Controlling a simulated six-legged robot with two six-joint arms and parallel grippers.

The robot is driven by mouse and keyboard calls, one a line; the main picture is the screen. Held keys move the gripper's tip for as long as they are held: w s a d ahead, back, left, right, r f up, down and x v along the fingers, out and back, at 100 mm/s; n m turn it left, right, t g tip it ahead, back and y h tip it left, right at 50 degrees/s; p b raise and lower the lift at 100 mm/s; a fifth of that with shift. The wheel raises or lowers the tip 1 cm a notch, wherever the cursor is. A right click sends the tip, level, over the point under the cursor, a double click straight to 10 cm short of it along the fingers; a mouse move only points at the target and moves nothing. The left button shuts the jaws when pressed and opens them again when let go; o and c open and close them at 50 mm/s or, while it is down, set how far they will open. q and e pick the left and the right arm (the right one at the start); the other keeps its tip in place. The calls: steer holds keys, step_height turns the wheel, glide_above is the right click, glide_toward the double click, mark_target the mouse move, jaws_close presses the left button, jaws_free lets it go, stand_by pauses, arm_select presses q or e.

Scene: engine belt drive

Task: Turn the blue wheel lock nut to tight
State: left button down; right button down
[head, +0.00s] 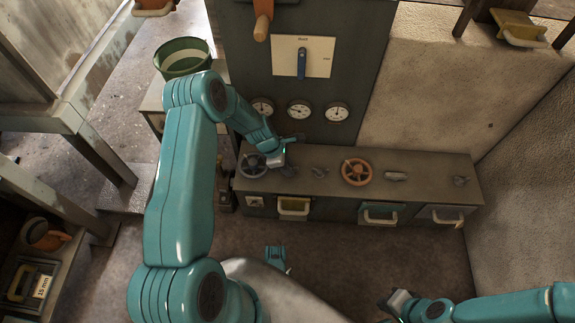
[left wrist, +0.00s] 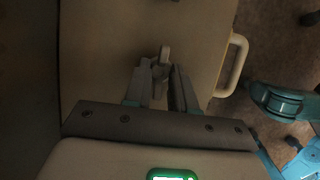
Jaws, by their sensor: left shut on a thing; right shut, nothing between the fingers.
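The dark blue-grey wheel (head: 252,165) lies at the left end of the bench top. My left gripper (head: 286,168) is just to the right of this wheel, low over the bench. In the left wrist view it is shut on a small grey fitting (left wrist: 164,54), which seems to be the lock nut; the fingers hide its lower part. I cannot read whether the nut is tight or loose. My right gripper (head: 392,304) is shut and empty at the bottom of the head view, well in front of the bench.
The bench (head: 430,163) also carries an orange wheel (head: 357,172) and several small grey fittings. Above stands a dark panel with gauges (head: 298,110) and a blue lever (head: 301,63). A green bucket (head: 183,58) stands at left.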

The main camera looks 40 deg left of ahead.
stand_by(0.4)
arm_select(q)
steer(key=c, duration=1)
jaws_free()
steer(key=shift+o, duration=0.2)
steer(key=p+v, duration=0.6)
steer(key=v, duration=1)
steer(key=shift+a, duration=0.2)
steer(key=shift+r, duration=0.1)
